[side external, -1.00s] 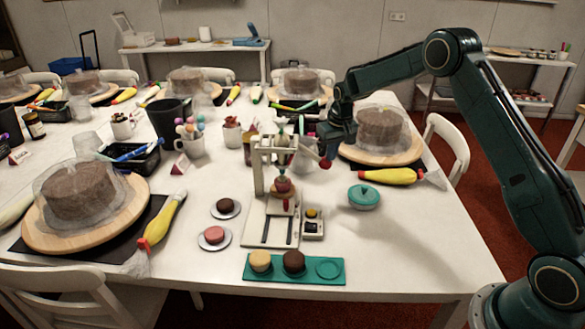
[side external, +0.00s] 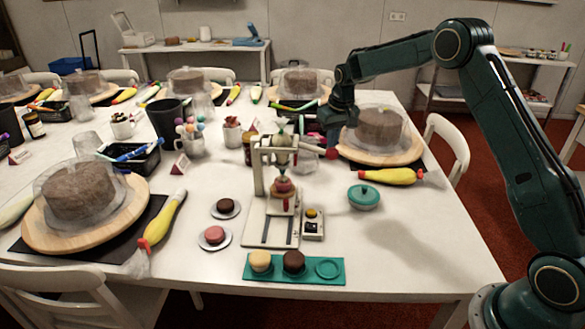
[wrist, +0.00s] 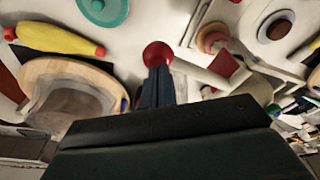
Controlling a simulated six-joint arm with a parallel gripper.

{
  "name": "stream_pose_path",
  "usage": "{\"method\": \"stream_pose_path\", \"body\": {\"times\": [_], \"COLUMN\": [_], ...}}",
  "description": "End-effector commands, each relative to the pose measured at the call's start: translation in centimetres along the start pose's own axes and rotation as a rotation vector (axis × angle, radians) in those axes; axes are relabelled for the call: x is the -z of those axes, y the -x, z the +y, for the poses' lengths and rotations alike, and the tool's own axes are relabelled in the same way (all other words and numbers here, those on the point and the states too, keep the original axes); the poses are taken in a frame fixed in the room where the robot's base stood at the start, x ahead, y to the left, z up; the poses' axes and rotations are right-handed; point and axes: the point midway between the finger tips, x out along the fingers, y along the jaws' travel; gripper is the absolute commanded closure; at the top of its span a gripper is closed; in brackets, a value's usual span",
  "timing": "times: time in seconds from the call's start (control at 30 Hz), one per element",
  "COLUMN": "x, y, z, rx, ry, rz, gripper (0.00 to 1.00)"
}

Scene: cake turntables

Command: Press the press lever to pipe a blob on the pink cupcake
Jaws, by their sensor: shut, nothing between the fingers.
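The press (side external: 258,180) is a pale frame near the middle of the table. Its lever ends in a red ball knob (side external: 331,153) on the right. My gripper (side external: 332,146) is shut and empty, pointing down right at the knob. In the wrist view, the shut fingertips (wrist: 158,72) overlap the edge of the red knob (wrist: 157,52); I cannot tell if they touch. The pink cupcake (side external: 283,186) sits upright on the press stand under the nozzle (side external: 282,160). Whether a blob is on it is too small to tell.
A teal tray (side external: 293,281) with two cupcakes lies in front. Two saucers with treats (side external: 214,238) are left. A covered cake (side external: 380,130) stands behind right.

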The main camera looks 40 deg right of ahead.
Motion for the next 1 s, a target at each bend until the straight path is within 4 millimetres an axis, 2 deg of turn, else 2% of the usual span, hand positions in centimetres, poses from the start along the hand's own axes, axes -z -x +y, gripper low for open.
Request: {"method": "stream_pose_path", "body": {"times": [0.4,0.87,1.0], "x": [0.8,0.8,0.5], "y": [3.9,4.5,5.3], "z": [0.0,0.0,-0.2], "rx": [-0.001,0.000,0.000], "ry": [-0.001,-0.001,0.004], "rz": [0.001,0.001,0.005], "gripper": [1.00,1.00,1.00]}}
